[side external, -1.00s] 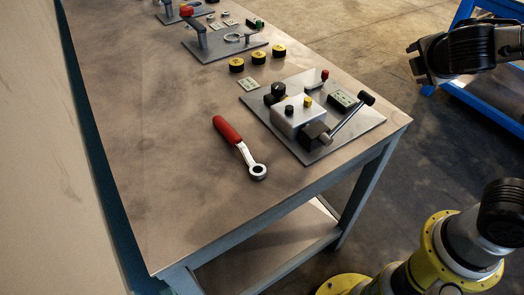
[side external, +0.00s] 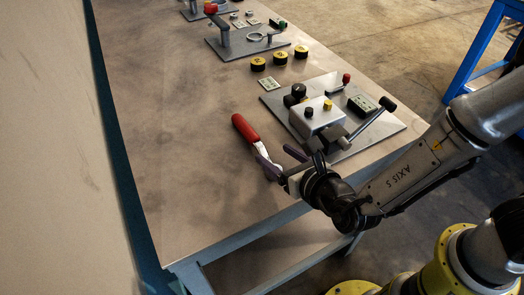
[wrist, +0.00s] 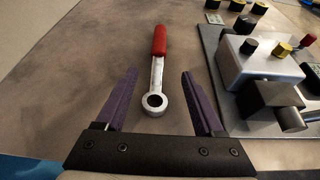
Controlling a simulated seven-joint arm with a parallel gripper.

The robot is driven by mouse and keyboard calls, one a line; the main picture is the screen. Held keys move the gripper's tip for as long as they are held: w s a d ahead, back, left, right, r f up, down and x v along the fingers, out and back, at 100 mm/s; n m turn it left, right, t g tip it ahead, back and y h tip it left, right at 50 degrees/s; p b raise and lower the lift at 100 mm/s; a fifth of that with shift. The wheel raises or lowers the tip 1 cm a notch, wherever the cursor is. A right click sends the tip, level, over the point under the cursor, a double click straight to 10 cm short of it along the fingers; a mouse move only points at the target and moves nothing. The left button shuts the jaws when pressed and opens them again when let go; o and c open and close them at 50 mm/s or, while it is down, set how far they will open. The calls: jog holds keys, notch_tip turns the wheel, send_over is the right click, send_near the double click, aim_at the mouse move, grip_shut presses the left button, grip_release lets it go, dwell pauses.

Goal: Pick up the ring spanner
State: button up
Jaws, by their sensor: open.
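The ring spanner has a red handle (side external: 245,128) and a silver shank with a ring end. It lies on the table near the front edge. In the wrist view the spanner (wrist: 157,75) points away from me, with its ring end nearest and its red handle far. My gripper (side external: 277,160) is open, and its purple fingers (wrist: 153,92) stand apart on either side of the spanner's ring and lower shank. Neither finger appears to touch it. In the side view my gripper hides the spanner's ring end.
A grey plate (side external: 385,128) with a metal box, knobs and a lever stands close to the right of the spanner. Yellow-topped black discs (side external: 279,58) and another fixture plate (side external: 228,50) lie farther back. The table (side external: 165,130) is clear on the left.

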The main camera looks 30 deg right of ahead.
aim_at(257, 142)
jog(key=x, duration=0.9)
jog(key=shift+w+a+f, duration=0.1)
jog(key=shift+w+a, duration=0.1)
jog(key=shift+w, duration=0.2)
grip_shut()
dwell(1.0)
